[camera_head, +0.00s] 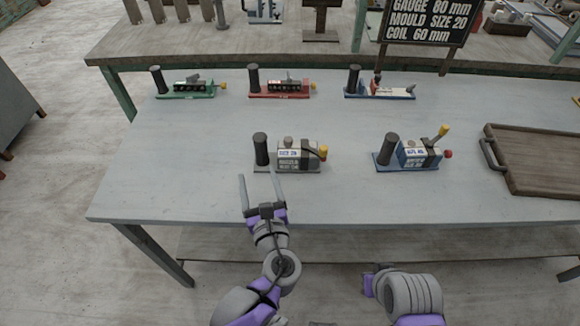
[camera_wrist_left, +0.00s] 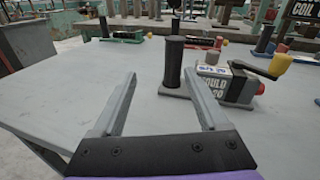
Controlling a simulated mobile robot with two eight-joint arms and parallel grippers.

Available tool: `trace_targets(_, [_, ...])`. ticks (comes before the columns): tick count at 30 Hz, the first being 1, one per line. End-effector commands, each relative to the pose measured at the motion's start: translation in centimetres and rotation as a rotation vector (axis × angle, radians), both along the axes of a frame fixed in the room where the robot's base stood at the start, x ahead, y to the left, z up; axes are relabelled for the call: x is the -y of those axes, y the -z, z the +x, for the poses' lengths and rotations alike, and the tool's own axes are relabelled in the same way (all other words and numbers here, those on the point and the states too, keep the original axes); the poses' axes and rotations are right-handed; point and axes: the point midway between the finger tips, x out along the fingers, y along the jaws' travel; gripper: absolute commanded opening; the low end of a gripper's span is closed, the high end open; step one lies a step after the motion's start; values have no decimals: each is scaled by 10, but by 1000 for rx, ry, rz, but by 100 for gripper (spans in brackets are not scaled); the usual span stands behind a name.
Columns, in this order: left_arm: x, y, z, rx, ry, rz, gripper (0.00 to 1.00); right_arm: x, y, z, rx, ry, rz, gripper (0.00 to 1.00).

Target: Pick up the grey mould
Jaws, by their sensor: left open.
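The grey mould (camera_head: 290,166) stands on the table in the middle of the head view, with a dark upright cylindrical handle at its left end and a yellow-tipped lever at its right. It also shows in the left wrist view (camera_wrist_left: 238,90), with its dark handle just beyond the gap between my fingers. My left gripper (camera_head: 260,178) is open and empty, in front of the mould on its near left side. In the left wrist view its fingers (camera_wrist_left: 160,74) point towards the handle, and the right finger overlaps part of the mould's base.
A blue mould (camera_head: 409,160) stands to the right, and a wooden tray (camera_head: 535,185) lies beyond it. Green (camera_head: 186,93), red (camera_head: 282,94) and another blue mould (camera_head: 380,95) stand along the back, near a dark sign (camera_head: 424,22). The table's left front is clear.

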Motion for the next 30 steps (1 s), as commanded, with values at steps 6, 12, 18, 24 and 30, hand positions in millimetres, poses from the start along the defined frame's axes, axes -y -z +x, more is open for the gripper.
trace_targets(6, [14,2,15,26,42,124,76,0,10,1,-4,0,0,0])
trace_targets(12, [7,1,46,26,41,122,76,0,12,1,-4,0,0,0])
trace_targets(18, [4,0,59,25,43,118,76,0,13,1,-5,0,0,0])
trace_targets(24, [2,-3,80,25,41,119,76,0,15,1,-5,0,0,0])
trace_targets(30, [-3,-4,107,25,42,118,76,0,18,1,-6,0,0,0])
